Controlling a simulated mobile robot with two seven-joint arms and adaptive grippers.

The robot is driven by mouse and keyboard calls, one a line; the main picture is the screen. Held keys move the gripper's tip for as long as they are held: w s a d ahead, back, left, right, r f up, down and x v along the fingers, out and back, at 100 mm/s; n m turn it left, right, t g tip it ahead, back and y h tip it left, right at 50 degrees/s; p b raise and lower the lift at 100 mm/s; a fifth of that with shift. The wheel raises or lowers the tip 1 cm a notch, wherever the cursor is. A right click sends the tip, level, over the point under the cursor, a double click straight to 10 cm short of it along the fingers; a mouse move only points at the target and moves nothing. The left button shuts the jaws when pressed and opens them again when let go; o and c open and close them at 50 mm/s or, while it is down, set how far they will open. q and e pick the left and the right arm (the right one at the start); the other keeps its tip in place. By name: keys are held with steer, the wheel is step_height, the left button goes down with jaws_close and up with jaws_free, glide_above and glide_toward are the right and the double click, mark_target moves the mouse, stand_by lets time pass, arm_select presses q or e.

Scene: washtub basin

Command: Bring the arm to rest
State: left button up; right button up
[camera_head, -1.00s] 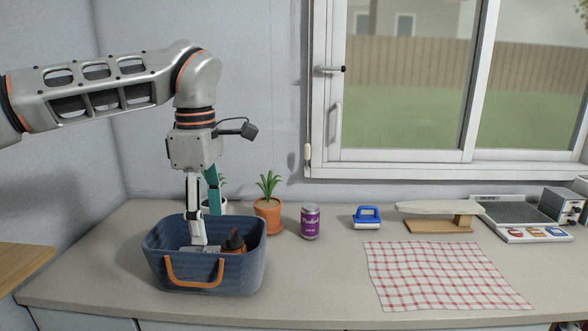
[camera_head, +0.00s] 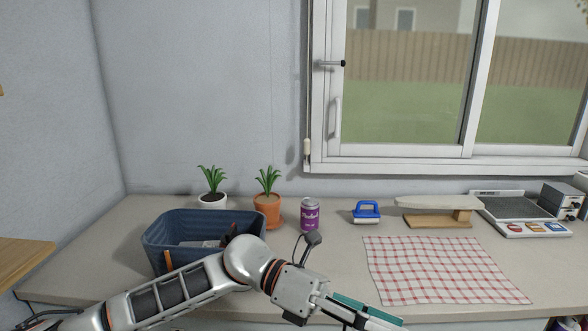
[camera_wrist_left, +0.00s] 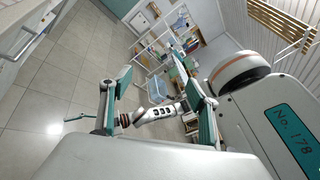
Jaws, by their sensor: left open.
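My left gripper (camera_head: 365,311) is low at the front of the counter in the head view, pointing right, clear of the basin and in front of the checked cloth. In the left wrist view its two fingers (camera_wrist_left: 157,105) stand apart with nothing between them. The left arm crosses the bottom of the head view from the lower left. The dark blue basin (camera_head: 160,232) stands on the counter behind the arm, which hides part of its front. Some grey and dark items lie inside it.
Two potted plants (camera_head: 212,200) (camera_head: 267,210), a purple can (camera_head: 310,215), a blue iron (camera_head: 367,212) and a small ironing board (camera_head: 437,205) line the back of the counter. A red-checked cloth (camera_head: 440,268) lies flat at the right.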

arm_select(q)
steer(key=w+a+f+n+t+h, duration=0.25)
steer(key=w+n+t, duration=0.25)
steer(key=n+t, duration=0.55)
steer(key=w+a+f+n+t+h, duration=0.1)
steer(key=w+a+n+t+h, duration=0.3)
steer(key=n+t, duration=0.7)
steer(key=w+a+f+n+t+y, duration=0.25)
steer(key=a+f+n+y, duration=0.45)
steer(key=n, duration=0.4)
steer(key=s+a+f+n+g+y, duration=0.1)
steer(key=s+a+f+n+y, duration=0.1)
steer(key=a+f+n+y, duration=0.5)
steer(key=s+a+f+n+y, duration=0.2)
steer(key=s+a+f+n, duration=0.15)
steer(key=f, duration=0.85)
steer(key=s+a+f+n+g+y, duration=0.2)
steer(key=s+a+f+n+g, duration=0.1)
steer(key=s+a+f, duration=0.6)
step_height(320, 180, down, 3)
steer(key=shift+s+a+n+g+y, duration=0.4)
steer(key=shift+s+g, duration=0.4)
steer(key=shift+s, duration=0.15)
